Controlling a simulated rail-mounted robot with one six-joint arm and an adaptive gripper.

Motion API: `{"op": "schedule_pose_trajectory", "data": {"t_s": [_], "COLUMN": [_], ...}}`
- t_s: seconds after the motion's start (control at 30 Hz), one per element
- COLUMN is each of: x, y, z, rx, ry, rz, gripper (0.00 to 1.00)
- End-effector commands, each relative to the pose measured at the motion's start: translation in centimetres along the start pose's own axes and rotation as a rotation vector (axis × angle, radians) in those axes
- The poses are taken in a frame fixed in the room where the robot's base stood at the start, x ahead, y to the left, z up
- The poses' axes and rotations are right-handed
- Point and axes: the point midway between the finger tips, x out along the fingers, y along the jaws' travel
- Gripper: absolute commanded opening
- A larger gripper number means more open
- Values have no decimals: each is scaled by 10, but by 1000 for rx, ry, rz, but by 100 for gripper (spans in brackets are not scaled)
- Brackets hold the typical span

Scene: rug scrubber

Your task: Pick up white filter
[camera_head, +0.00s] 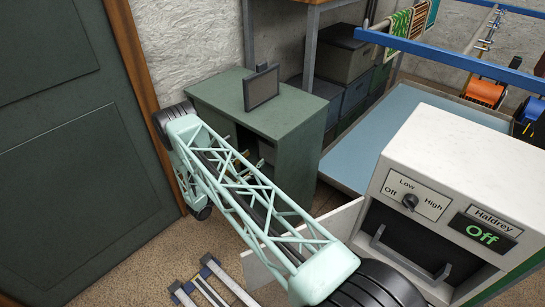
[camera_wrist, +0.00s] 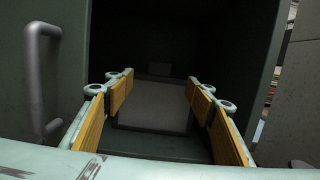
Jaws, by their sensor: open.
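A flat pale grey rectangular panel (camera_wrist: 152,107), which looks like the white filter, lies in the dark inside of the green cabinet in the wrist view. My gripper (camera_wrist: 160,80) is open, its yellow-padded fingers spread to the left and right of the panel. I cannot tell how far the fingertips are from it. In the head view the filter is hidden in the cabinet (camera_head: 300,160), and my gripper is mostly hidden behind my arm, at the cabinet's open front.
A grey-faced framed panel (camera_head: 262,88) stands on the cabinet top. A grey handle (camera_wrist: 40,80) is at the left in the wrist view. A white Haldrey machine (camera_head: 450,150), reading Off, stands at the right. A large green door (camera_head: 75,150) is at the left.

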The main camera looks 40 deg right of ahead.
Motion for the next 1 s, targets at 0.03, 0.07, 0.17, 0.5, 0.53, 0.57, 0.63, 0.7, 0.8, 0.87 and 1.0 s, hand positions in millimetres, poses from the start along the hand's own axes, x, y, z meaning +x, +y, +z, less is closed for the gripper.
{"op": "schedule_pose_trajectory", "data": {"t_s": [0.03, 0.07, 0.17, 0.5, 0.53, 0.57, 0.63, 0.7, 0.8, 0.87, 1.0], "x": [0, 0, 0, 8, 10, 13, 20, 27, 40, 47, 64], "y": [0, 0, 0, 0, 0, -1, -1, -1, -1, -1, 0], "z": [0, 0, 0, 0, 0, 0, 0, 0, 0, 0, 0], "rx": [0, 0, 0, 0, 0, 0, 1, 1, 1, 2, 1], "ry": [0, 0, 0, 0, 0, 0, 0, 0, 0, 0, 0], "rz": [0, 0, 0, -2, -2, -2, -2, -2, -2, -3, -2], "gripper": [50, 50, 50, 50, 50, 50, 50, 50, 50, 50, 50]}}
